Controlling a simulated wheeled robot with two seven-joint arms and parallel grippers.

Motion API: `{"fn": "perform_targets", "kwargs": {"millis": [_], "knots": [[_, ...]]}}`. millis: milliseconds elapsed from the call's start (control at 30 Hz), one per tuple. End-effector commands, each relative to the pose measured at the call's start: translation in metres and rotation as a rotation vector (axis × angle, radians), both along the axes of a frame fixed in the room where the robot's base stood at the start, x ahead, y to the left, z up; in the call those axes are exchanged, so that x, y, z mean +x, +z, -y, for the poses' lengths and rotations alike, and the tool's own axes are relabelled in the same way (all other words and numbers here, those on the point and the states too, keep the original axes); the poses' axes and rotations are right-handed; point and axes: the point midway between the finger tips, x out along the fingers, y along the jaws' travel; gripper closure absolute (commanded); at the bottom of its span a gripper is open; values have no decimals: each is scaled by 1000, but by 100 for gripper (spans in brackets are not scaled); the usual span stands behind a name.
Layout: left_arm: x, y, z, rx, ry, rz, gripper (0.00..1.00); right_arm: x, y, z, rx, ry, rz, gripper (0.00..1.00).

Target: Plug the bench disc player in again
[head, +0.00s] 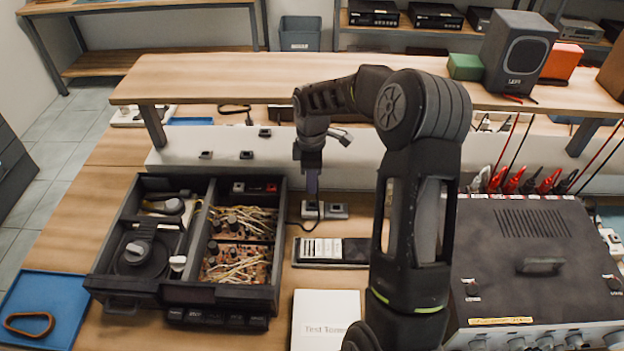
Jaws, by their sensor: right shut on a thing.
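The opened disc player (275,295) lies on the bench at left centre, its disc mechanism and wired circuit boards exposed. My right gripper (313,190) points down just behind the player's right rear corner, above a small grey socket block (335,211) on the bench. It is shut on what seems to be the player's plug, which the fingers mostly hide. A thin dark cord (318,212) hangs below the fingers and runs towards the player. I cannot tell whether the plug touches the socket block. My left gripper is not in view.
A white trunking (225,150) with small dark sockets runs behind the bench, under a raised shelf (220,75). A dark instrument box (535,250) with red leads behind it stands at right. A booklet (325,312) and a blue tray (50,300) lie in front.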

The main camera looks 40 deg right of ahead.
Motion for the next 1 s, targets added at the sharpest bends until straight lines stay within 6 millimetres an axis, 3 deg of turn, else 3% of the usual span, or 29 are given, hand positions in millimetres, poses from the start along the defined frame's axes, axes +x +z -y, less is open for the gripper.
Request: {"fn": "perform_targets", "kwargs": {"millis": [433, 1000], "knots": [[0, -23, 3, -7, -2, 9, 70, 0, -37, 0, 0, -1, -1, 100], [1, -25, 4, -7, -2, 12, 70, 0, -41, 0, 0, 0, 0, 100]]}}
